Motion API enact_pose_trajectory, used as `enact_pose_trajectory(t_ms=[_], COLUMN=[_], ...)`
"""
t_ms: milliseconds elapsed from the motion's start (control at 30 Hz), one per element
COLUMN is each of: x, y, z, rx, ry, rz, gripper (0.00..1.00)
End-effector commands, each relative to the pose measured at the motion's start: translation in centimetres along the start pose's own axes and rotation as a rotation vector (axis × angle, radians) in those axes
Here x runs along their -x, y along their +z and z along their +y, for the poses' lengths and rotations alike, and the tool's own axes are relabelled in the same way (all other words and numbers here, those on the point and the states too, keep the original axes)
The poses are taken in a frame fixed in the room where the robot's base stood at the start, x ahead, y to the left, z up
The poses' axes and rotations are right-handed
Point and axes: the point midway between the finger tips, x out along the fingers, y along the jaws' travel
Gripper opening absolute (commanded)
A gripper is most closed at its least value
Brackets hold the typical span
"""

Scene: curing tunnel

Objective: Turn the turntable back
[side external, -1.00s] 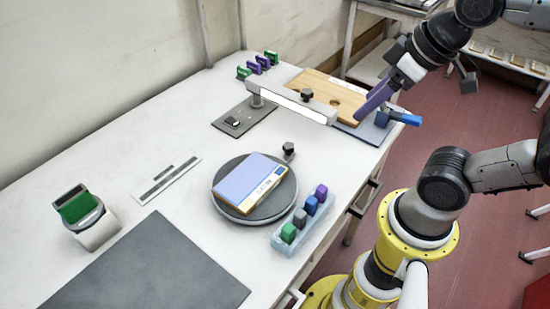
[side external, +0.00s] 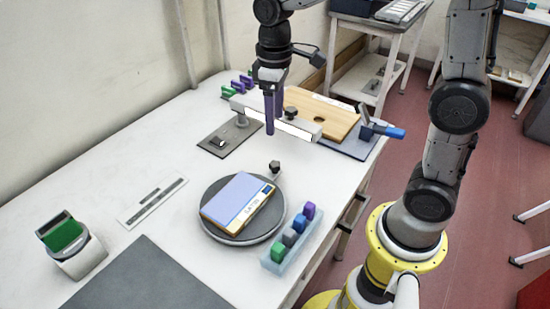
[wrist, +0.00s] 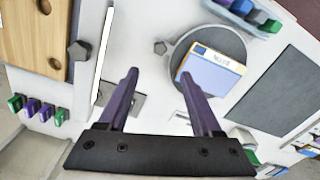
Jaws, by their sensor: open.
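The turntable (side external: 262,226) is a dark grey round disc on the white bench. A flat box (side external: 238,198) with a lilac top and a yellow and white edge lies on it at an angle. A dark knob (side external: 274,166) on a short pale stem stands at the disc's far edge. My gripper (side external: 270,130) points down, apart from the turntable and beyond it, near the light bar. Its two purple fingers are spread and empty. In the wrist view my gripper (wrist: 159,74) shows the turntable (wrist: 205,35) ahead to the right, with the knob (wrist: 160,47) beside it.
A light bar (side external: 300,128) on a post stands close to my gripper. A wooden board (side external: 335,118) lies behind it. A clear rack (side external: 270,262) of coloured blocks stands right of the turntable. A green-topped device (side external: 70,245) and dark mat (side external: 150,280) are at left.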

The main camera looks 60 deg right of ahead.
Motion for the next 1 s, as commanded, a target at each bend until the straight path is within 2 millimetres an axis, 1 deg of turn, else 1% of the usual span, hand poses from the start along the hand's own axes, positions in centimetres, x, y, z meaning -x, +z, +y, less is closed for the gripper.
enact_pose_trajectory(t_ms=[167,400,600,700,800,1000], x=[-2.8,-7.5,-10.9,-12.0,-12.7,-13.1], y=[0.1,0.2,0.1,0.1,0.1,0.1], z=[-0.1,-0.1,-0.1,0.0,0.0,0.0], rx=[0.0,0.0,-0.001,-0.001,-0.001,-0.001], ry=[-0.001,-0.002,-0.001,-0.001,0.0,0.0], rz=[-0.005,-0.005,-0.003,-0.003,-0.001,0.001], gripper=[0.66,0.66,0.66,0.66,0.66,0.66])
